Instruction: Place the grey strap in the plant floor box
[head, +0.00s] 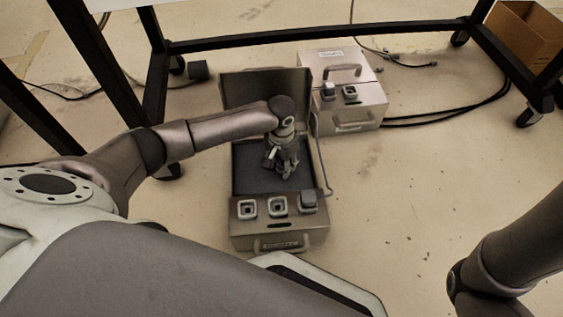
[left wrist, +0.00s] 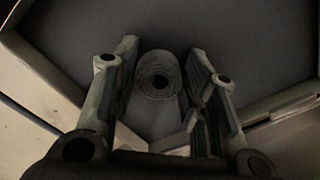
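My left gripper (head: 282,168) points down into an open metal box (head: 280,242) with a dark floor and its lid raised at the back. In the left wrist view my left gripper (left wrist: 166,65) has its fingers apart. A grey coiled thing with a dark centre hole (left wrist: 157,84), apparently the grey strap, shows between the fingers over the dark box floor (left wrist: 235,30). The fingers do not look closed on it. The strap cannot be made out in the head view. The label on the box front is too small to read. My right gripper is out of view.
A closed metal case (head: 345,92) with a handle stands behind and to the right. A grey cable (head: 322,165) runs along the open box's right side. A black table frame (head: 320,36) is at the back, and a cardboard box (head: 525,35) at the far right. Floor at right is free.

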